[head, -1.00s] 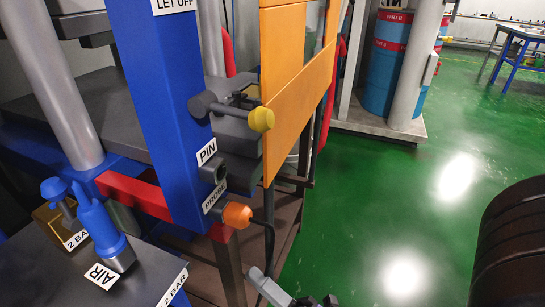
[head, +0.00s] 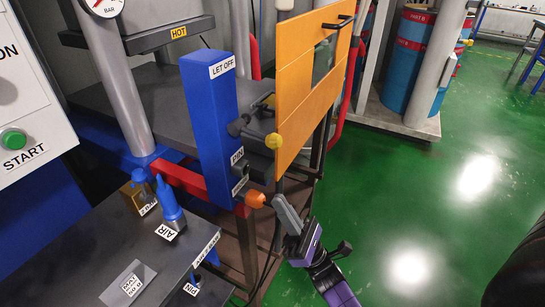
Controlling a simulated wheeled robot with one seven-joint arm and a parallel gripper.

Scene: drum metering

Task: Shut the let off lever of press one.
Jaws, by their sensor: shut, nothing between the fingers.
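The blue post (head: 208,125) of the press carries a LET OFF label near its top. A dark lever with a yellow knob (head: 274,141) sticks out to the right from a dark round pivot (head: 236,128) on the post, roughly level and tipped slightly down. I take this to be the let off lever. My gripper (head: 281,202), grey fingers on a purple wrist, is shut and empty. In the picture it is below the yellow knob, apart from it, and just right of an orange knob (head: 256,199).
An orange panel (head: 315,85) stands just behind and right of the yellow knob. A dark bench (head: 80,272) with blue AIR fitting (head: 170,205) is at lower left. A control panel with a green START button (head: 13,139) is far left.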

